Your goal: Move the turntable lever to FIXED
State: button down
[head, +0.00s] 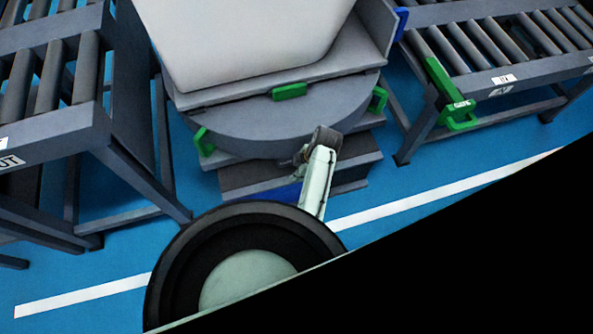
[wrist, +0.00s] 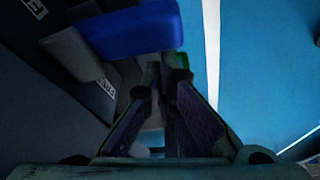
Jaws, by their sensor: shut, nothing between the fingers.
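In the wrist view a thick blue block (wrist: 135,28), which looks like the lever's handle, sits on a grey arm (wrist: 72,52) at the upper left. My gripper (wrist: 166,78) is shut and empty, with its fingertips just below the blue block's right end. I cannot tell whether they touch it. Two small white labels show on the dark panel, and their words are too dim to read surely. In the head view the grey turntable (head: 275,128) stands at centre, with a blue part (head: 284,193) low on its front, partly hidden by my arm.
A large pale toilet body (head: 250,40) rests on the turntable. Roller conveyors stand at the left (head: 50,60) and right (head: 510,45), the right one with a green gate latch (head: 445,95). The blue floor carries a white line (head: 420,203) in front.

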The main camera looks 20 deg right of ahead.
jog(key=shift+s+d+n, duration=0.2)
jog(key=shift+s+d, duration=0.1)
jog(key=shift+d, duration=0.2)
jog(key=shift+s+d+n, duration=0.2)
jog(key=shift+s+d, duration=0.05)
jog(key=shift+d, duration=0.25)
jog(key=shift+s+d, duration=0.15)
jog(key=shift+d, duration=1.1)
